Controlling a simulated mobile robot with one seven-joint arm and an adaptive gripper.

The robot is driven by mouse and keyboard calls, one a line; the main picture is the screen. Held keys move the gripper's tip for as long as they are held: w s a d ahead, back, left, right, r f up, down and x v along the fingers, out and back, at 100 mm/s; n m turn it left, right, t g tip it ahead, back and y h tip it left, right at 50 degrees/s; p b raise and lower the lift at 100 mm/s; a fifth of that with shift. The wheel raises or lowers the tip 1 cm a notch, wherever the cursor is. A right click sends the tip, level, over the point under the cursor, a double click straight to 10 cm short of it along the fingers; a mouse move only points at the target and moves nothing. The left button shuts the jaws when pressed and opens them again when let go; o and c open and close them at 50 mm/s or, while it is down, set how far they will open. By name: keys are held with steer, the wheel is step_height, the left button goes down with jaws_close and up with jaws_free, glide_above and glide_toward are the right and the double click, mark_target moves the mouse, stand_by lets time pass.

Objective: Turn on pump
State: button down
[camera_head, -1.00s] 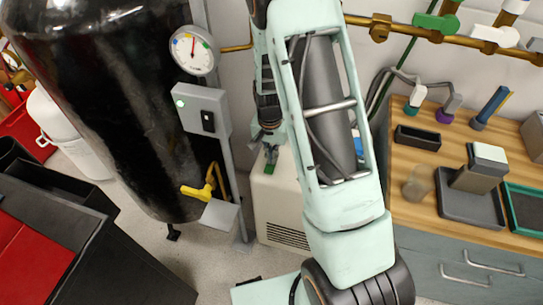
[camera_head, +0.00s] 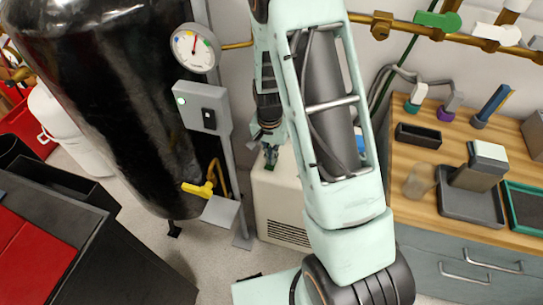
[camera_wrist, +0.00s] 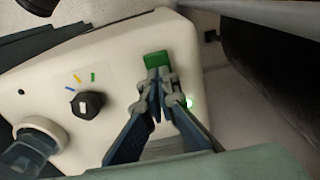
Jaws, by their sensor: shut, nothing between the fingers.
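The pump is a cream box (camera_head: 283,222) with a vent, standing on the floor between the black tank and the wooden bench. In the wrist view its top (camera_wrist: 40,88) carries a green switch (camera_wrist: 156,59), a black knob (camera_wrist: 89,104) with coloured marks, and a glowing green light (camera_wrist: 189,101). My gripper (camera_wrist: 158,78) is shut and empty, its fingertips at the near edge of the green switch, partly covering it. I cannot tell whether they press on it. In the head view my gripper (camera_head: 271,150) is just above the pump's top, partly hidden by my arm.
A black tank (camera_head: 105,110) with a gauge (camera_head: 195,48), a grey switch box (camera_head: 203,107) and a yellow valve handle (camera_head: 197,189) stands left of the pump. The wooden bench (camera_head: 420,215) is at right. A clear round part (camera_wrist: 35,142) sits on the pump.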

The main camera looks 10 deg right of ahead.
step_height(320, 180, up, 14)
steer(key=w+d+p, duration=0.1)
steer(key=w+p, duration=0.1)
steer(key=p, duration=0.1)
steer(key=shift+f, duration=0.1)
stand_by(0.4)
steer(key=shift+d, duration=0.1)
